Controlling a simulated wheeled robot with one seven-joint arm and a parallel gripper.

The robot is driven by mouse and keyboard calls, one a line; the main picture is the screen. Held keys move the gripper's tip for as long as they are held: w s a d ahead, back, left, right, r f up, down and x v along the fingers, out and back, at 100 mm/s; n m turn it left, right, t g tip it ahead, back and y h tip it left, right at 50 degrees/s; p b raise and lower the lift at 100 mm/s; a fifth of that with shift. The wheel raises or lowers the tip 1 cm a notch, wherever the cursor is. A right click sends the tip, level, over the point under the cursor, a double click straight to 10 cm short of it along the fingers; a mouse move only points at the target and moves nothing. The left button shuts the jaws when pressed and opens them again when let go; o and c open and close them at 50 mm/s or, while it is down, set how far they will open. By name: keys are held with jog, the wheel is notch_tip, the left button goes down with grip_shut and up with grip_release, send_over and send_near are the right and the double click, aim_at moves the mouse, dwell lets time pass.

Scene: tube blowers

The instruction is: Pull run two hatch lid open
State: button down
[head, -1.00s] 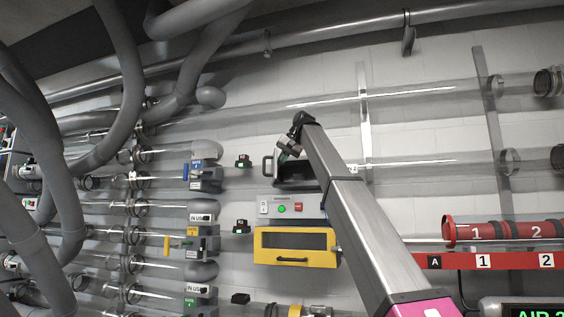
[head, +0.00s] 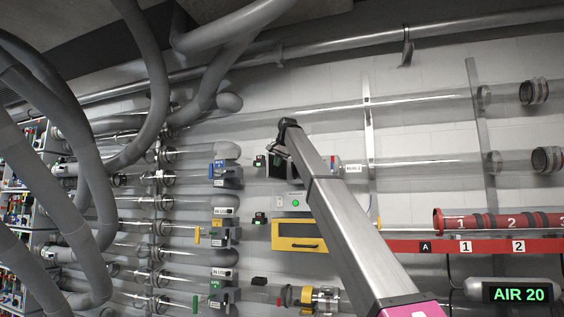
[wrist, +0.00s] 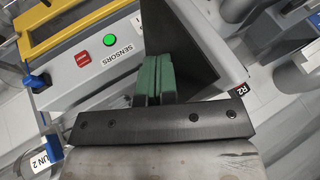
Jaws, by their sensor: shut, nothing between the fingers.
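My gripper (wrist: 152,78) shows in the wrist view with its two green fingers together and nothing between them. A dark flat panel (wrist: 182,35), which looks like the run two hatch lid, stands right behind the fingers. I cannot tell whether they touch it or how far it is open. An R2 tag (wrist: 237,93) is to the right of the fingers, and a partly cut label ending in "UN 2" (wrist: 45,158) is at lower left. In the head view a RUN 2 label (head: 353,168) is on a clear tube, and my arm hides most of the hatch.
In the head view the yellow frame (head: 298,245) hangs below the hatch. A red canister rack (head: 490,246) is at right, and large grey hoses (head: 150,60) at left.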

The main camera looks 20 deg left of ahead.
jog(key=shift+a, duration=0.75)
jog(key=shift+d, duration=0.1)
